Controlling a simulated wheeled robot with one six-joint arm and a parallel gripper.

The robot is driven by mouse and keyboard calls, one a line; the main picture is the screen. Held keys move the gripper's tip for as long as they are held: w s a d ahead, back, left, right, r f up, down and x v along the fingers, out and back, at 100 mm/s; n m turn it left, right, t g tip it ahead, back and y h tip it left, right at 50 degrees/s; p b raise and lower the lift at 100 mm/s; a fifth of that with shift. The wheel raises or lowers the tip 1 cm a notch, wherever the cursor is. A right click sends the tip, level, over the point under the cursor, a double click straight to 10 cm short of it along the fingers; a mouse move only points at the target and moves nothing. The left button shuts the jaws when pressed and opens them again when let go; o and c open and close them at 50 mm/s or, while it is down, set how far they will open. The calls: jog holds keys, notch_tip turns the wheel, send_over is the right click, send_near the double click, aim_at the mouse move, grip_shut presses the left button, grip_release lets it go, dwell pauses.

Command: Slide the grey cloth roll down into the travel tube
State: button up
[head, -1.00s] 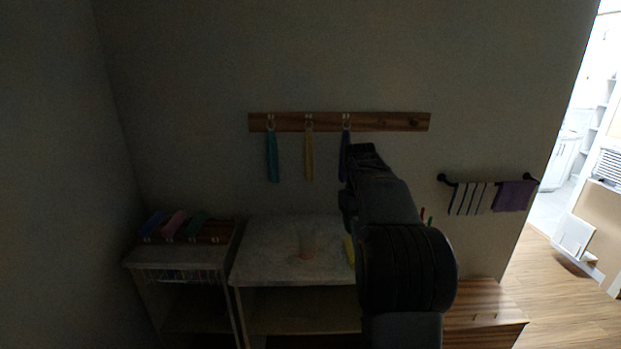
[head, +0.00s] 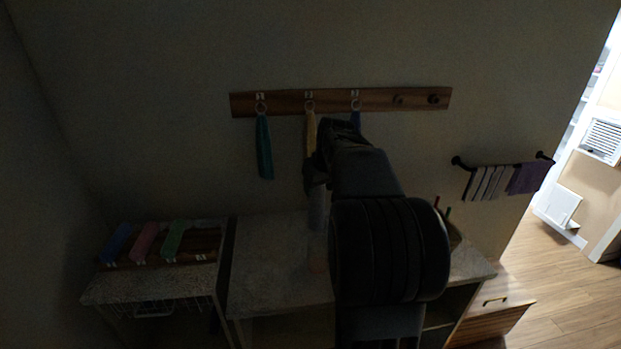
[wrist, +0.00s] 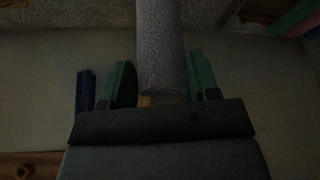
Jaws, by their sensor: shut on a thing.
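The grey cloth roll (head: 318,208) hangs upright below my gripper (head: 318,170) in the head view, above the counter. In the wrist view the grey roll (wrist: 161,40) lies between the green fingers of my gripper (wrist: 162,78), which is shut on it. A faint pinkish, see-through shape on the counter, probably the travel tube (head: 318,258), stands below the roll, partly hidden by my arm. It is too dark to tell whether the roll's lower end is over, touching or inside the tube.
A hook rail (head: 380,98) with a teal towel (head: 264,148), a yellow towel (head: 311,130) and a blue one is on the wall behind. A rack of coloured rolls (head: 145,240) stands left. A towel bar (head: 505,165) is at right. The counter (head: 265,265) is clear left of the tube.

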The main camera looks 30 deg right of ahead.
aim_at(319, 224)
jog(key=shift+s+d+f+b, duration=0.1)
jog(key=shift+d+f+b, duration=0.1)
jog(key=shift+f+b, duration=5.2)
jog(key=shift+f, duration=1.35)
jog(key=o, duration=1)
jog(key=v, duration=1.3)
jog(key=shift+s+r+p, duration=0.2)
jog(key=shift+r+p, duration=0.2)
jog(key=shift+p, duration=0.05)
